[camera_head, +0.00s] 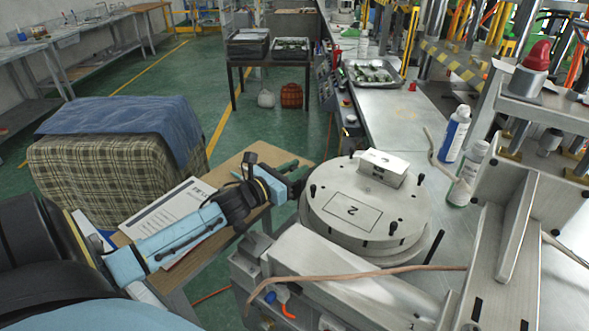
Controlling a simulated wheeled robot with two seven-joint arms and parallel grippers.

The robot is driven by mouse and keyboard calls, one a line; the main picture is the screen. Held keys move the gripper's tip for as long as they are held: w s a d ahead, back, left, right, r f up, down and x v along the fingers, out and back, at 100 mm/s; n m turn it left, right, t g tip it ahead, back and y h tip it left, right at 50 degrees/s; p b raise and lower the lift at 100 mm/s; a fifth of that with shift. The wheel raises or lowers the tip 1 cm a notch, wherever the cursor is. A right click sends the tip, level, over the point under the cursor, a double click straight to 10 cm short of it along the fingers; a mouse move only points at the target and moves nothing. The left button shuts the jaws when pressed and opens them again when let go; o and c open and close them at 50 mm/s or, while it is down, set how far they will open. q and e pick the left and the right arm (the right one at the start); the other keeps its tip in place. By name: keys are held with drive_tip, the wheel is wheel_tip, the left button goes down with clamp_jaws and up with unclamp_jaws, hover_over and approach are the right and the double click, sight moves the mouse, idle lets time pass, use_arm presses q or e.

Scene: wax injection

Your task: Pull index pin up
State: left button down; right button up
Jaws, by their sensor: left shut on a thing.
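A round metal mould (350,222) marked "2" sits on the machine table, with several black pins standing in its top. A metal block (383,167) is on its far edge. My left arm in its light blue sleeve reaches in from the left, and my left gripper (298,184) is at the mould's left edge. It is shut on the index pin, which is mostly hidden by the fingers. How far up the pin is cannot be told. My right gripper is not in view.
A wooden table (245,168) with a paper stands under my left arm, left of the machine. A brown hose (375,271) crosses the front. A tray (371,73) lies farther back.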

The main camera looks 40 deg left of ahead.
use_arm(q)
drive_tip(key=shift+r+p, duration=0.8)
drive_tip(key=shift+r, duration=0.15)
drive_tip(key=c, duration=1.3)
unclamp_jaws()
drive_tip(key=shift+c, duration=0.2)
drive_tip(key=shift+s+f, duration=0.1)
drive_tip(key=shift+s, duration=0.45)
drive_tip(key=s, duration=0.8)
drive_tip(key=s+a, duration=0.1)
drive_tip(key=s, duration=0.3)
drive_tip(key=shift+s+a+b, duration=0.1)
drive_tip(key=shift+s+b, duration=0.05)
drive_tip(key=shift+b, duration=0.2)
